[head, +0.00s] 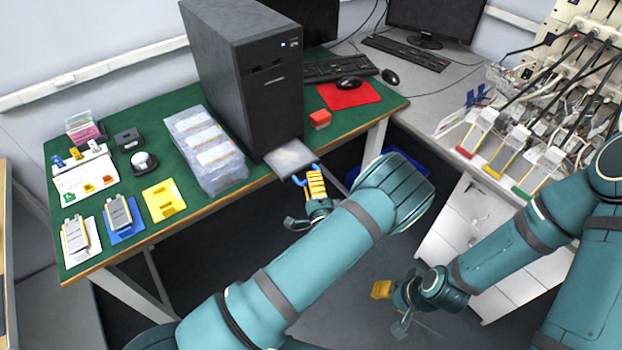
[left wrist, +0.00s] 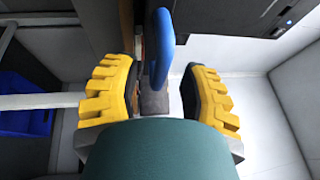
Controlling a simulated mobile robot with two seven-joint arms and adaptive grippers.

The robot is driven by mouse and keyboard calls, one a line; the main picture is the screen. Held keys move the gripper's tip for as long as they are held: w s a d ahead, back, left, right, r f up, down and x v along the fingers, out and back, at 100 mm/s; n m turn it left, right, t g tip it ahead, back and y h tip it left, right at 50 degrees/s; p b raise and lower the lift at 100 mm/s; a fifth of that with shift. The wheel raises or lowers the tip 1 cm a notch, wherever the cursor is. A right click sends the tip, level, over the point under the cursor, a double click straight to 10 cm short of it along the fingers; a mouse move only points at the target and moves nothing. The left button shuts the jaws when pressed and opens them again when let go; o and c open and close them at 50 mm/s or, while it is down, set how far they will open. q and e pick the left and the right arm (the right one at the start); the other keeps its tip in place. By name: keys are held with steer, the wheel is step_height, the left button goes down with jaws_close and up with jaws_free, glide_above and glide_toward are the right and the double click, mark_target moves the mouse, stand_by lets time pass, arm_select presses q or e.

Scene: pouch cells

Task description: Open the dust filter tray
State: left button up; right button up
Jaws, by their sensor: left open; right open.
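The dust filter tray (head: 288,158) is a flat, pale grey tray that sticks out from the foot of the black computer tower (head: 250,75), over the table's front edge. Its blue handle (head: 316,169) is at its outer edge. My left gripper (head: 302,202) is open just in front of the tray. In the left wrist view, the blue handle (left wrist: 161,50) stands between the two yellow-padded fingers of the left gripper (left wrist: 163,92), with gaps on both sides. My right gripper (head: 390,306) is open and empty at the lower right, low over the floor, far from the tray.
Clear plastic boxes (head: 206,150) stand left of the tower on the green table (head: 150,235). A red block (head: 320,119) lies right of it. A blue bin (head: 405,165) is under the table. Cables and a test rack (head: 560,85) fill the right side.

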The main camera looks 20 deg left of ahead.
arm_select(q)
steer(key=shift+w+a+r, duration=0.1)
steer(key=shift+w+a, duration=0.3)
steer(key=shift+w, duration=0.2)
steer(key=shift+c, duration=0.3)
jaws_close()
steer(key=shift+d, duration=0.1)
steer(key=s+d, duration=0.1)
steer(key=d, duration=0.1)
steer(key=s+d, duration=0.2)
steer(key=shift+s, duration=0.1)
steer(key=shift+o, duration=0.3)
jaws_free()
